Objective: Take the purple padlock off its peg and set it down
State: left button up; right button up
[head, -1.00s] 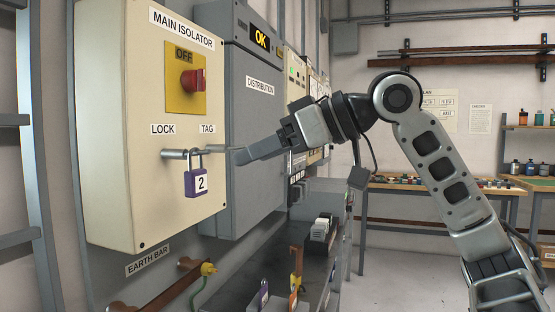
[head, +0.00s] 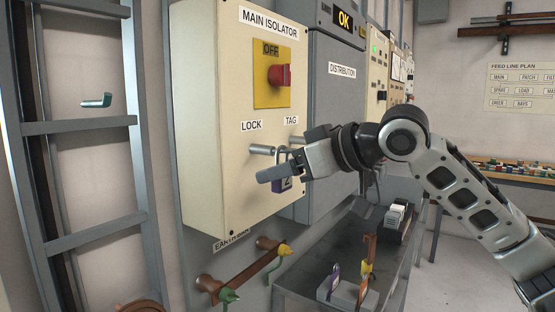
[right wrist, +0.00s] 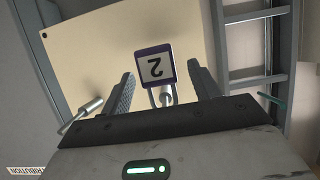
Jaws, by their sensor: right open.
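The purple padlock (head: 283,185) with a white "2" label hangs by its shackle from the LOCK peg (head: 262,149) on the cream main isolator box. In the head view my right gripper partly covers it. In the right wrist view the padlock (right wrist: 155,68) appears upside down, its body between the two spread fingers with gaps on both sides. My right gripper (head: 281,176) is open around the padlock; it also shows in the right wrist view (right wrist: 161,88). My left gripper is out of view.
The TAG peg (head: 297,139) juts out close beside my right gripper. An earth bar (head: 240,273) with clamps sits below the box. A grey shelf (head: 340,228) with tags and a card holder lies lower right. A ladder-like frame (head: 85,232) stands left.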

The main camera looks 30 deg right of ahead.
jog(key=shift+x, duration=1)
jog(key=c, duration=1.1)
jog(key=shift+r+p, duration=0.35)
jog(key=shift+p, duration=0.3)
jog(key=shift+s+d+f, duration=0.1)
jog(key=shift+s+d, duration=0.05)
jog(key=shift+s, duration=0.05)
